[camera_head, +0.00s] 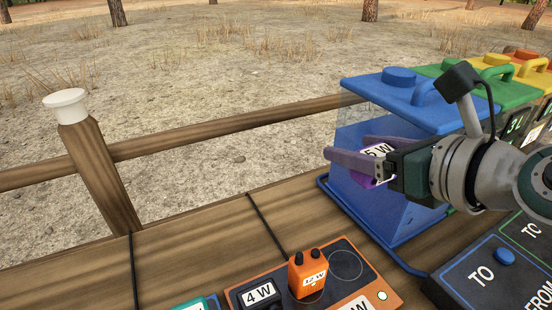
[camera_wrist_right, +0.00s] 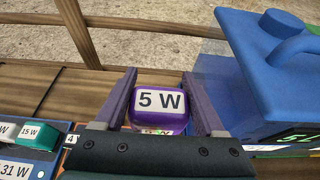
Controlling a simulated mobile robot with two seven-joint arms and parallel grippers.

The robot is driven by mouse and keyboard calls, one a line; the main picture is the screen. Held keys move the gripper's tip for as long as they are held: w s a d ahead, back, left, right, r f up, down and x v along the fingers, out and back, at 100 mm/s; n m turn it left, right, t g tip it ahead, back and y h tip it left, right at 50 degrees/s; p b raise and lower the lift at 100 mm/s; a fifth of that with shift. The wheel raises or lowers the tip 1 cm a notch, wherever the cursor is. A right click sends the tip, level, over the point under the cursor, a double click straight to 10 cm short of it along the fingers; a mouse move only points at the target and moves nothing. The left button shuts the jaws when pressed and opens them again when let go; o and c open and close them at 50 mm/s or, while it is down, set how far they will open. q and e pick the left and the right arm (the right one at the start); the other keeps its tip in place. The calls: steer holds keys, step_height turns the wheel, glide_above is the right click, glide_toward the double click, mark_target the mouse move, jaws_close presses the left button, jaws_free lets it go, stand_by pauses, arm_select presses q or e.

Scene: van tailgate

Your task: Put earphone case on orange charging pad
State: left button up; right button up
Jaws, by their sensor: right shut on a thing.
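A small purple case (camera_head: 368,181) with a white "5 W" label, which looks like the earphone case, is between the fingers of my right gripper (camera_head: 350,150). The gripper is shut on it. The case also shows in the right wrist view (camera_wrist_right: 162,121), label facing up. My right gripper holds it in front of the clear blue-lidded box, above and to the right of the orange charging pad (camera_head: 371,277). The pad bears an orange "12 W" device (camera_head: 307,274) and a dark "4 W" device (camera_head: 261,295). An outlined circle at its back right is bare. My left gripper is not in view.
The blue-lidded box (camera_head: 395,215) stands close behind the gripper, with green and yellow lids (camera_head: 505,90) beyond. A dark "TO/FROM" panel (camera_head: 485,275) lies at the lower right. A teal item (camera_head: 196,304) is at the bottom edge. Wooden boards left of the pad are mostly clear.

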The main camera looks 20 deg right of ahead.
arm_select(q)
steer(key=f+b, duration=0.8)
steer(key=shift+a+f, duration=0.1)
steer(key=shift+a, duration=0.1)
arm_select(e)
glide_above(335, 253)
step_height(335, 253, down, 15)
steer(key=shift+f, duration=0.1)
arm_select(q)
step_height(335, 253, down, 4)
steer(key=b, duration=0.3)
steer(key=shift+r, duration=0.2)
arm_select(e)
step_height(335, 253, down, 5)
steer(key=shift+r, duration=0.2)
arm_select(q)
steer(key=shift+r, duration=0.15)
arm_select(e)
steer(key=shift+r, duration=0.15)
steer(key=o, duration=0.9)
steer(key=shift+f, duration=0.25)
steer(key=shift+o, duration=1.1)
steer(key=shift+r, duration=0.1)
